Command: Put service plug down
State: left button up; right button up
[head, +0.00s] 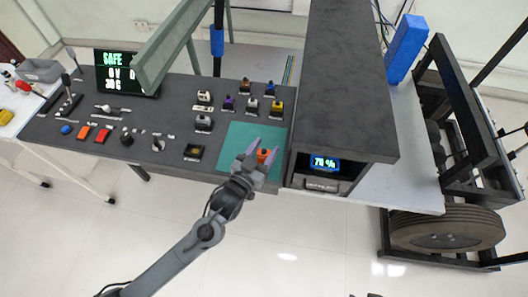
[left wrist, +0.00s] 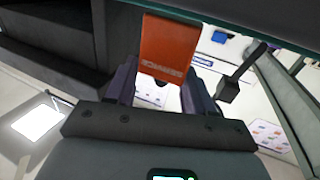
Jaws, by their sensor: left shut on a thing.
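The orange service plug (head: 265,156) is between the fingers of my left gripper (head: 263,148), over the green mat (head: 236,139) on the grey bench. In the left wrist view the orange plug (left wrist: 168,50) stands up between both fingers of the gripper (left wrist: 160,80), which is shut on it. A line of small lettering runs across its lower part. Whether its underside touches the mat or is just above it, I cannot tell. My right gripper is not in view.
A dark cabinet (head: 345,80) with a lit "70 %" display (head: 324,163) stands right of the mat. Several coloured connectors, including a yellow one (head: 276,108), stand behind it. A dark square socket (head: 194,152) is to its left. The mat's left part is bare.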

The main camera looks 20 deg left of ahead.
pick_arm(q)
jog(key=shift+f, duration=0.3)
jog(key=shift+f, duration=0.1)
jog(key=o, duration=1.1)
jog(key=shift+f, duration=0.1)
jog(key=shift+c, duration=0.2)
